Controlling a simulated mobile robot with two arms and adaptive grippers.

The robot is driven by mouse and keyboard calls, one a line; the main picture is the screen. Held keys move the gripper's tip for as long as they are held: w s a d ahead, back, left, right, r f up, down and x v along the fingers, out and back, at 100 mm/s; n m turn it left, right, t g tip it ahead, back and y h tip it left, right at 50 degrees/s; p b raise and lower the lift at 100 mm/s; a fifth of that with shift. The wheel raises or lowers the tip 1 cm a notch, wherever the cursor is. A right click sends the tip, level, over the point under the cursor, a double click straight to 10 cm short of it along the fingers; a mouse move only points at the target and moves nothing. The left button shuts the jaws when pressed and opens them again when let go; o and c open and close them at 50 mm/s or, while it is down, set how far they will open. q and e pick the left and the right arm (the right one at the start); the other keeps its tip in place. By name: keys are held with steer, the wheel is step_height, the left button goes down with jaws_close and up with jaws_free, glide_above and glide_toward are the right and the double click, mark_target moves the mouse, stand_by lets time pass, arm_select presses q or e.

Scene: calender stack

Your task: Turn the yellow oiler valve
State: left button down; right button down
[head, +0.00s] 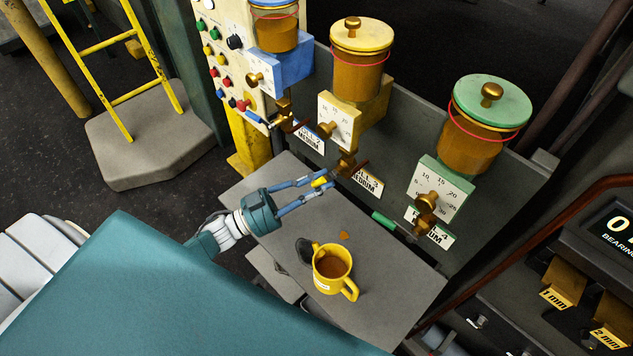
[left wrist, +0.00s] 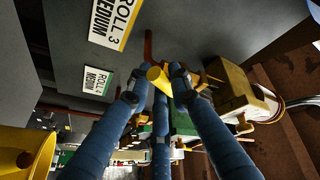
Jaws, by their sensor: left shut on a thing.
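The yellow oiler (head: 359,75) is a glass jar of amber oil with a yellow lid, above a dial box (head: 339,121) and a brass fitting. Its valve handle is a short yellow grip (head: 319,183) below the fitting, beside the ROLL 3 plate (head: 367,184). My left gripper (head: 325,182) reaches in from the left and is shut on this yellow handle. In the left wrist view the handle (left wrist: 158,77) sits between the blue fingertips (left wrist: 155,82), which partly cover it. My right gripper is not in view.
A blue oiler (head: 275,30) stands to the left and a green oiler (head: 478,135) to the right, with a green handle (head: 383,218) low down. A yellow mug (head: 331,268) of brown liquid stands on the grey shelf (head: 400,290) below my gripper. A yellow ladder (head: 105,45) is at upper left.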

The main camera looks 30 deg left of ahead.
arm_select(q)
steer(key=shift+s+d+f+n+t+y+b, duration=0.1)
steer(key=shift+s+d+n+t+y+b, duration=0.3)
steer(key=shift+n, duration=1.1)
steer(key=shift+w+d+f+n+t+y+b, duration=0.15)
steer(key=shift+d+n+t+y, duration=0.25)
steer(key=shift+d+n+t, duration=0.75)
steer(key=shift+s+f+n+t+y+b, duration=0.1)
steer(key=shift+s+n+t+y+b, duration=0.25)
steer(key=shift+n, duration=1.5)
steer(key=c, duration=1.5)
jaws_free()
steer(key=shift+c, duration=0.2)
steer(key=v, duration=1.2)
